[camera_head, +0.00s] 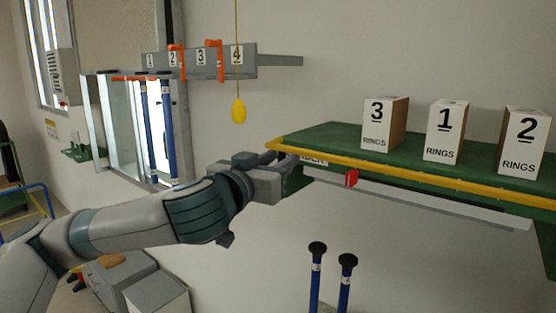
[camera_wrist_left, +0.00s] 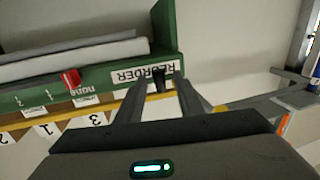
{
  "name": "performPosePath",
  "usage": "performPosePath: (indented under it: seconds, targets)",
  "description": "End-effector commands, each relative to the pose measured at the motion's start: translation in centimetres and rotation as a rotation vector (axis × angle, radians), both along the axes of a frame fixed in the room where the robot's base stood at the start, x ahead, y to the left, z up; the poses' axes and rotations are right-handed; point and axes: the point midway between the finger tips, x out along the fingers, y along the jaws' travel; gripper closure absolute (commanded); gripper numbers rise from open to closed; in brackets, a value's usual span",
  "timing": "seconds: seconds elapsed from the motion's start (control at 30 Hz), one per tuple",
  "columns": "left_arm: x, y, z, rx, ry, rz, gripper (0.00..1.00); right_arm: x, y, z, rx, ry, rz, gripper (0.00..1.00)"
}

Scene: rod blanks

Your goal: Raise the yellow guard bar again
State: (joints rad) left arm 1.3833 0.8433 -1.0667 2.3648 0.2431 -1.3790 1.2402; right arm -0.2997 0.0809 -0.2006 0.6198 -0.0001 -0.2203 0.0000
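The yellow guard bar (camera_head: 410,175) runs along the front edge of the green shelf, in front of the boxes in the head view. My left gripper (camera_head: 297,181) is at the shelf's left end, just below the bar's left end. In the left wrist view the picture is upside down, and the bar (camera_wrist_left: 80,115) passes close behind the fingers. My left gripper (camera_wrist_left: 160,88) has its two fingers apart, with a small black knob (camera_wrist_left: 158,80) showing between their tips. I cannot tell whether a finger touches the bar. My right gripper is not in view.
The green shelf (camera_head: 325,137) bears white boxes numbered 3 (camera_head: 377,122), 1 (camera_head: 445,130) and 2 (camera_head: 523,140). A red tab (camera_head: 351,178) and a pale strip (camera_head: 430,203) are below its edge. Two blue rods (camera_head: 316,275) stand lower down. A yellow pull (camera_head: 238,111) hangs on a cord.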

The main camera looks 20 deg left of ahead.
Motion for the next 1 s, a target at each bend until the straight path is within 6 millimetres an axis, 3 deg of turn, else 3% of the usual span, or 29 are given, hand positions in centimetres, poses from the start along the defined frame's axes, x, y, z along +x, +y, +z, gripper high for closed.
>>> performPosePath:
  seconds: [0.1, 0.27, 0.67, 1.0]
  targets:
    - [-0.02, -0.01, 0.01, 0.0, 0.0, 0.0, 0.66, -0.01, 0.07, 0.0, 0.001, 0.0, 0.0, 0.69]
    - [-0.03, -0.01, 0.01, 0.0, 0.0, 0.0, 1.0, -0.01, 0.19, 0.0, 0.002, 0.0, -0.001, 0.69]
    - [-0.07, 0.0, 0.17, 0.008, 0.021, 0.0, 1.0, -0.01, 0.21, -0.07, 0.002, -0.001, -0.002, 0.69]
    - [-0.29, 0.07, 0.96, 0.051, 0.145, -0.001, 1.0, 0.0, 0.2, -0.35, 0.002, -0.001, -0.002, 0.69]
